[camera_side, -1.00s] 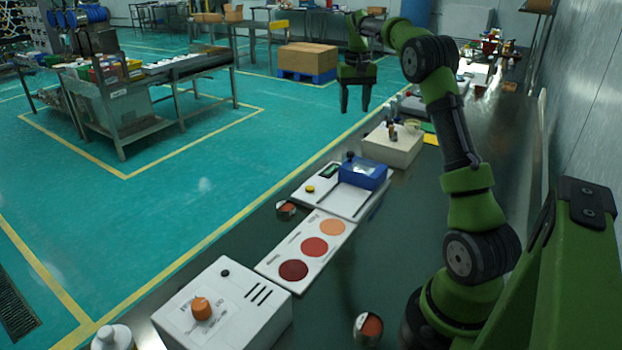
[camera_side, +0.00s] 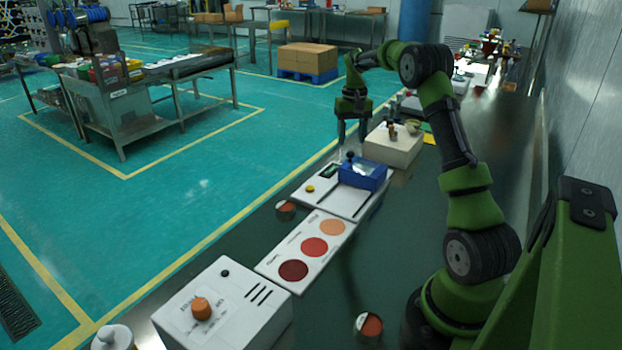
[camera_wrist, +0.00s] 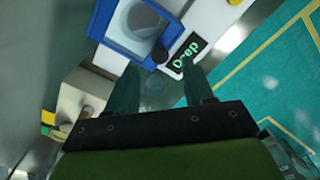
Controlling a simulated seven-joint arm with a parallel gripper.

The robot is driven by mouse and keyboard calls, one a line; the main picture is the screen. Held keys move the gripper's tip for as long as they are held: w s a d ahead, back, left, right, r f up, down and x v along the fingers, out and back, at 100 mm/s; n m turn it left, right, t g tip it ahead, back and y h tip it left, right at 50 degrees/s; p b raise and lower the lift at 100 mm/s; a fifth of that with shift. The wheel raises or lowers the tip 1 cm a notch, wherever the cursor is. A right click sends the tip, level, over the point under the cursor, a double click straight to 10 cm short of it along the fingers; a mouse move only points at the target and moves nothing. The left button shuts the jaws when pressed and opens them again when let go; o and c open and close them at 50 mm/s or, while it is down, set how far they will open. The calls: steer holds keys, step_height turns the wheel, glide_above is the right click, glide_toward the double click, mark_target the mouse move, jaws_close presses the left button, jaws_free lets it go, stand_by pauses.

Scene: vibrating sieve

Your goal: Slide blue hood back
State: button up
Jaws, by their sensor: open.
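The blue hood (camera_side: 362,177) sits on the white device with slide slots (camera_side: 318,195), at its far right end, with a dark knob (camera_side: 349,157) on its top edge. In the wrist view the hood (camera_wrist: 101,22) is a blue frame around a clear window, with a round dish seen through it. The knob (camera_wrist: 160,55) is beside a lit green display (camera_wrist: 188,52). My gripper (camera_side: 355,143) is open and empty, fingers pointing down, just above and behind the hood. In the wrist view the fingers (camera_wrist: 160,75) straddle the area just short of the knob; contact is not visible.
A cream box (camera_side: 393,148) with small items on top stands beyond the hood. A white card with three coloured discs (camera_side: 306,250) and a white box with an orange knob (camera_side: 222,308) lie nearer the camera. The dark bench right of the card is mostly clear.

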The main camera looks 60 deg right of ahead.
mark_target(350, 152)
steer(key=shift+f, duration=2.25)
steer(key=shift+c, duration=0.2)
jaws_close()
